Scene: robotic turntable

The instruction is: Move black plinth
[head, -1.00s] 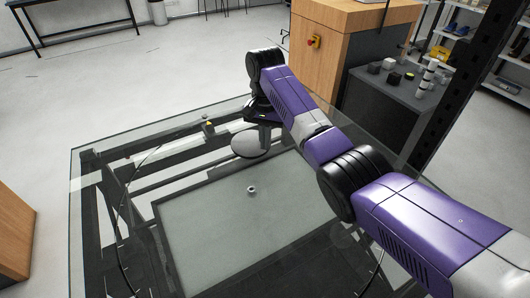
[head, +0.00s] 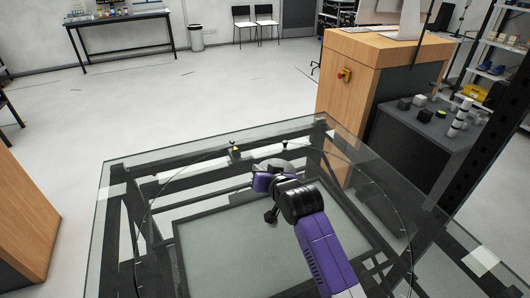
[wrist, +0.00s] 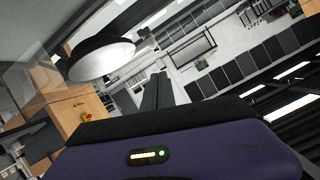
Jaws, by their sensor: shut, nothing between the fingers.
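My gripper (wrist: 157,92) is shut and empty in the wrist view, its dark fingers pointing out into the room. In the head view its fingers are too small or hidden to make out, above the glass turntable table (head: 130,210). A small dark block with a yellowish spot (head: 235,153) sits at the table's far side, apart from my arm. A small dark piece (head: 284,146) stands to its right. A rounded thing with a pale face and dark edge (wrist: 100,60) is close by in the wrist view. I cannot tell which is the black plinth.
A grey side table (head: 425,130) at the right holds several black and white blocks. A wooden panel (head: 25,220) is at the left.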

